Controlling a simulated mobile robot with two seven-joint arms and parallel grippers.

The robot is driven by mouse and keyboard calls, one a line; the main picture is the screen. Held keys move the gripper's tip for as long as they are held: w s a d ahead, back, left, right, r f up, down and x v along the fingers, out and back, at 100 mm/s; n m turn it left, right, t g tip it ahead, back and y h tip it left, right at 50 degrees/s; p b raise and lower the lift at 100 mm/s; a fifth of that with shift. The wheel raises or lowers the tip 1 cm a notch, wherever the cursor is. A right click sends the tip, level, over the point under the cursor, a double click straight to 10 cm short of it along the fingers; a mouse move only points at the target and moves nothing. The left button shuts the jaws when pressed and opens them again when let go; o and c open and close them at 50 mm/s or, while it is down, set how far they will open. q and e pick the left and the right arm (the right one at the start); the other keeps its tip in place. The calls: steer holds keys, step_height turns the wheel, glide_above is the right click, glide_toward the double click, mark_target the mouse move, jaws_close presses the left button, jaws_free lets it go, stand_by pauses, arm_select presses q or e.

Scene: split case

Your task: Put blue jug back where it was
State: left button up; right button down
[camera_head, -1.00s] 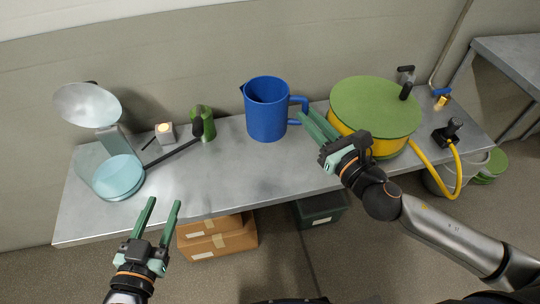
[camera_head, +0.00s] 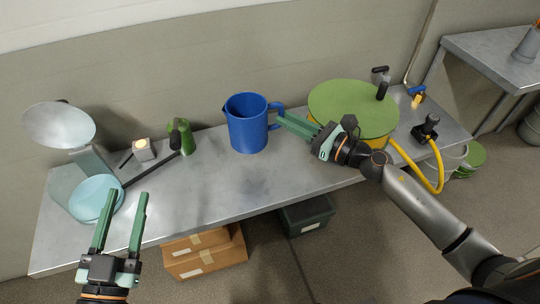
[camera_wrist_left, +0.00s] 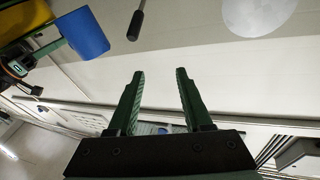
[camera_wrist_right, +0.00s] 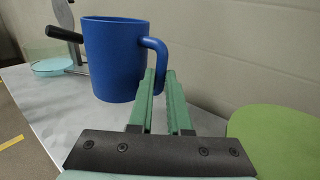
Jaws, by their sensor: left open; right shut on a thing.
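The blue jug (camera_head: 247,124) is upright at the middle of the metal table (camera_head: 222,191), near its back edge. Its handle points right. My right gripper (camera_head: 282,120) is shut on the jug's handle; in the right wrist view the fingertips (camera_wrist_right: 161,76) meet at the handle below the jug's rim (camera_wrist_right: 113,60). Whether the jug's base touches the tabletop is hard to tell. My left gripper (camera_head: 124,200) is open and empty in front of the table's left part. The left wrist view shows its fingers (camera_wrist_left: 158,80) apart, with the jug (camera_wrist_left: 82,33) far off at upper left.
Right of the jug stands a yellow pot with a green lid (camera_head: 352,108). On the left are a green can (camera_head: 186,136), a small grey box with a lit top (camera_head: 144,149) and a clear dish of blue liquid (camera_head: 96,199). Cardboard boxes (camera_head: 206,260) and a dark bin (camera_head: 306,214) are below.

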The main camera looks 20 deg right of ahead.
step_height(320, 180, down, 5)
steer(key=b, duration=0.2)
steer(key=shift+b, duration=0.3)
steer(key=shift+f, duration=0.5)
step_height(320, 180, down, 3)
steer(key=shift+f+b, duration=0.2)
steer(key=shift+b, duration=0.85)
arm_select(q)
steer(key=s+r+m+t+h, duration=0.1)
steer(key=s+r+m+h, duration=0.2)
steer(key=r+h, duration=0.1)
steer(key=s+d+r+m+t+h, duration=0.1)
steer(key=s+r+m+t+h, duration=0.1)
steer(key=r, duration=0.5)
steer(key=s+m+h, duration=0.1)
steer(key=s+h, duration=0.1)
steer(key=h, duration=0.1)
steer(key=shift+d+r+m, duration=0.3)
steer(key=shift+m, duration=0.1)
arm_select(e)
steer(key=shift+r, duration=0.1)
arm_select(q)
steer(key=shift+f, duration=0.1)
